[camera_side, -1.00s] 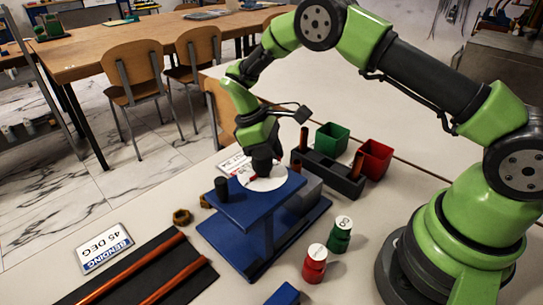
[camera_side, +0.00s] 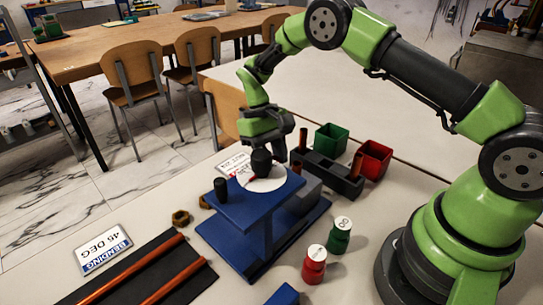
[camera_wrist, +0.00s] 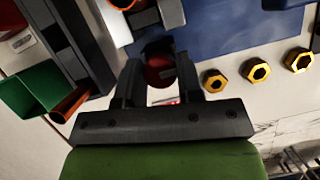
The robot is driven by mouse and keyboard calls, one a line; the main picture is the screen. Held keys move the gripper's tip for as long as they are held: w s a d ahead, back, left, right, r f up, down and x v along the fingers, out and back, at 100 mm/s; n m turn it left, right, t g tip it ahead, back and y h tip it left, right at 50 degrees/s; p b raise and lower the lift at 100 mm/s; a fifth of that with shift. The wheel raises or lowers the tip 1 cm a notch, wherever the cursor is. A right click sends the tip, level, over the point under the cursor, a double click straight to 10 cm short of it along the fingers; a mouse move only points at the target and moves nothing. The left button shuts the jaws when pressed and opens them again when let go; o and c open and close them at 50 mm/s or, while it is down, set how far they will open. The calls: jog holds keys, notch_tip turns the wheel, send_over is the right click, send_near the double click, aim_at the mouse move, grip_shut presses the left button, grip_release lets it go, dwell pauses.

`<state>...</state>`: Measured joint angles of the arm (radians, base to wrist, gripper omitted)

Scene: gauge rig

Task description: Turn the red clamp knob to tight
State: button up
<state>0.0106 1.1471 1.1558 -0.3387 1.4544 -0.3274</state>
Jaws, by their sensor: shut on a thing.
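The red clamp knob (camera_wrist: 159,72) shows between my two gripper fingers in the wrist view. My gripper (camera_wrist: 160,80) is shut on it. In the side view my gripper (camera_side: 261,162) points down over the white round dial (camera_side: 267,184) on top of the blue stand (camera_side: 240,209). The fingers hide most of the knob there, and the tight mark cannot be read.
A black peg (camera_side: 221,188) stands on the blue stand's left side. A black rack (camera_side: 328,172), a green bin (camera_side: 332,138) and a red bin (camera_side: 374,158) are behind. Red (camera_side: 314,264) and green (camera_side: 339,235) weights stand to the right. Gold hex nuts (camera_wrist: 257,70) lie beside the stand.

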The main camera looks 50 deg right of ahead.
dwell(0.5)
jog(key=o, duration=0.6)
jog(key=shift+o, duration=0.2)
jog(key=shift+r, duration=0.15)
jog(key=v, duration=0.9)
jog(key=shift+w+r, duration=0.15)
jog(key=shift+r, duration=0.2)
jog(key=shift+o, duration=1.4)
jog(key=s+f+m, duration=0.1)
jog(key=f+m, duration=0.1)
jog(key=f, duration=0.1)
jog(key=s+f+m+y, duration=0.1)
jog(key=f, duration=0.2)
jog(key=s+f+m, duration=0.1)
jog(key=f+m, duration=0.1)
jog(key=f, duration=0.1)
jog(key=shift+s+a+m+t+y, duration=0.3)
jog(key=shift+s+a+t, duration=0.05)
jog(key=shift+s+t, duration=0.05)
